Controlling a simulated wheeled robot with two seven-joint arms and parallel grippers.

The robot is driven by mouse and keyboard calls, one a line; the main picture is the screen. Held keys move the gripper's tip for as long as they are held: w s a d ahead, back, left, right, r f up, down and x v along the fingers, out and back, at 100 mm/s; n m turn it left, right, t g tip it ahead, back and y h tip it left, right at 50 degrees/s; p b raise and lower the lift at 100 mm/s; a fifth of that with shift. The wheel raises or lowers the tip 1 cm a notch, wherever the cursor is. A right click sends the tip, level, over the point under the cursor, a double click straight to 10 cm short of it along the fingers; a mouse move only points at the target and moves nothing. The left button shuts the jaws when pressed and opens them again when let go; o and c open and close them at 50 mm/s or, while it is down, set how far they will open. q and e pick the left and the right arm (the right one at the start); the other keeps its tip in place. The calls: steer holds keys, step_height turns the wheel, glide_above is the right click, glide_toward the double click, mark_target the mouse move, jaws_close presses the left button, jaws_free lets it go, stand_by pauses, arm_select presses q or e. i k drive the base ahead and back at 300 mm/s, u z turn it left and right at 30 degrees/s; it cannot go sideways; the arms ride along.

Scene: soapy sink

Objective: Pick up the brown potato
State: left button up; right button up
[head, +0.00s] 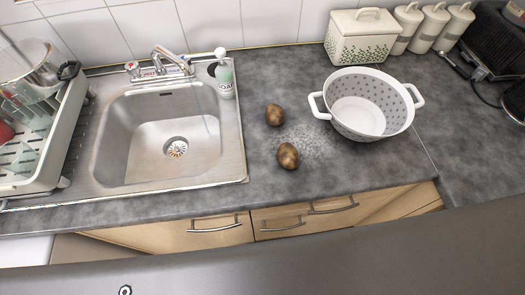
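Two brown potatoes lie on the grey countertop, right of the sink. The nearer potato (288,156) is close to the counter's front part. The farther potato (274,115) lies behind it and slightly left. They look alike and are apart from each other. Neither of my grippers shows in the head view.
A white colander (366,103) with two handles stands right of the potatoes. The steel sink (161,138) is to the left, with a soap bottle (224,77) at its back right corner. A dish rack (50,140) stands at far left. The grey countertop (330,178) is clear in front.

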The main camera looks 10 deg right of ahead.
mark_target(287, 155)
steer(key=u, duration=1.2)
steer(key=k, duration=0.7)
steer(key=z, duration=1.65)
